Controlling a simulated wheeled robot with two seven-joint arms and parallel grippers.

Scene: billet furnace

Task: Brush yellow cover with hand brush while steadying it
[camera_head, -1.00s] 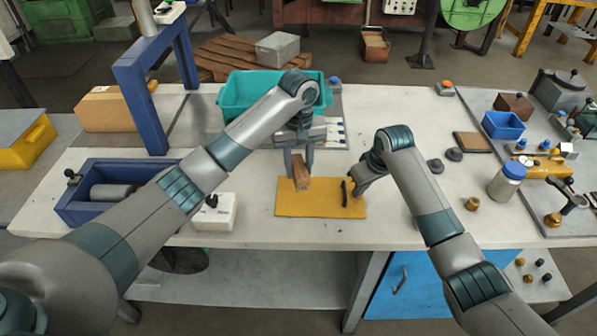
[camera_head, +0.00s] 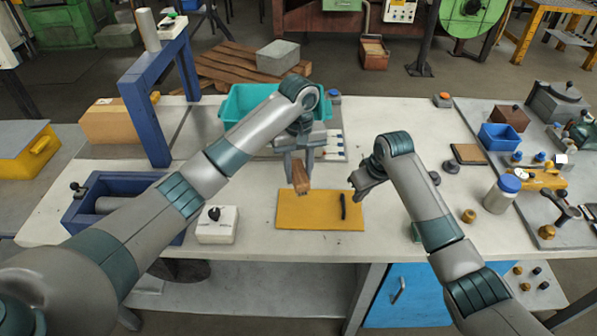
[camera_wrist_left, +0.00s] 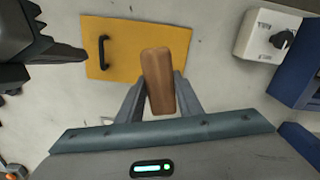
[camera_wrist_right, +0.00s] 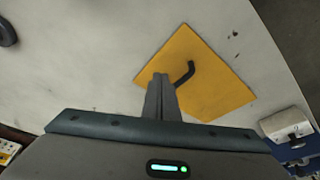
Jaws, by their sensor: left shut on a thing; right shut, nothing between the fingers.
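The yellow cover (camera_head: 308,215) lies flat on the white bench, with a black handle (camera_head: 343,206) toward its right side. My left gripper (camera_head: 300,165) is shut on the wooden hand brush (camera_head: 301,181), above the cover's far edge. In the left wrist view the brush's wooden back (camera_wrist_left: 158,82) sits between the fingers; its bristles are hidden. My right gripper (camera_head: 357,184) is shut and empty near the cover's far right corner. In the right wrist view its fingertips (camera_wrist_right: 161,82) overlap the cover's edge; I cannot tell whether they touch it.
A white switch box (camera_head: 217,226) and a blue vise-like tray (camera_head: 80,208) stand left of the cover. A teal bin (camera_head: 236,104) is behind the left gripper. A blue-capped jar (camera_head: 501,195) and a brass piece (camera_head: 468,216) stand to the right. Bench around the cover is mostly clear.

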